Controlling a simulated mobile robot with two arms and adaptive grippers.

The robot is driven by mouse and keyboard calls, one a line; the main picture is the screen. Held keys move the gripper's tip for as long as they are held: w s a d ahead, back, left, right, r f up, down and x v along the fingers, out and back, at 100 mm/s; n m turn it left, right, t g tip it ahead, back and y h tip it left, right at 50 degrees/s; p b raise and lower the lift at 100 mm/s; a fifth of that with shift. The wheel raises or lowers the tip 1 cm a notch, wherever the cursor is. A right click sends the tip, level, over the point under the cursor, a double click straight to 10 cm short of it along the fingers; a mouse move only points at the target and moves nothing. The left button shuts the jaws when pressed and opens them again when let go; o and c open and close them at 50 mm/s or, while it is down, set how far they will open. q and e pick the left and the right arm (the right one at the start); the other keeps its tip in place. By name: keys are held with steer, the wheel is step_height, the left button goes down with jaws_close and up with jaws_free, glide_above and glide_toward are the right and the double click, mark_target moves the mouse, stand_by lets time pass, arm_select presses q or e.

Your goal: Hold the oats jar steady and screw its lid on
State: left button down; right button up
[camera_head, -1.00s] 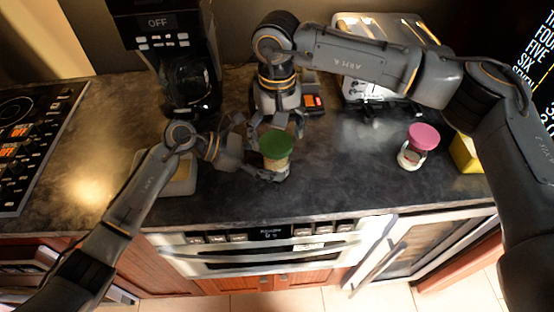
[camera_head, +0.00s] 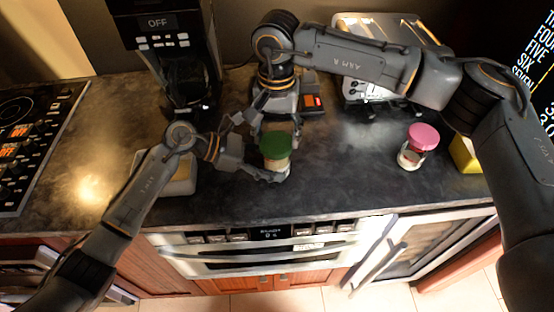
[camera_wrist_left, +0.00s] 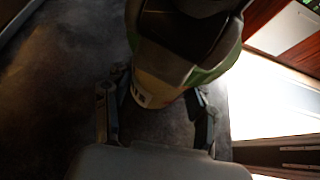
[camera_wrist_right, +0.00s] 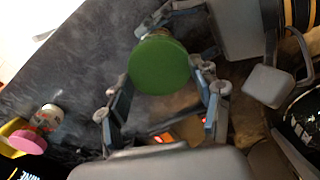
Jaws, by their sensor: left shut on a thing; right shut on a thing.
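The oats jar (camera_head: 278,167) stands upright near the counter's front, with its green lid (camera_head: 275,143) on top. My left gripper (camera_head: 268,172) is low and shut on the jar body from the left; its two fingers straddle the jar in the left wrist view (camera_wrist_left: 158,108). My right gripper (camera_head: 273,128) comes from behind and above and is shut on the lid. In the right wrist view the green lid (camera_wrist_right: 160,66) sits between its fingers. The joint between lid and jar is too small to judge.
A pink-lidded jar (camera_head: 417,147) and a yellow object (camera_head: 465,154) stand to the right. A coffee maker (camera_head: 180,60) and a toaster (camera_head: 385,60) are behind. A pale dish (camera_head: 180,178) lies beneath my left arm.

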steer(key=m, duration=0.7)
steer(key=shift+d+f, duration=0.3)
steer(key=shift+d, duration=0.05)
steer(key=m, duration=0.5)
steer(key=o, duration=1)
steer(key=shift+o, duration=0.8)
steer(key=shift+w+a, duration=0.15)
steer(key=shift+r, duration=0.15)
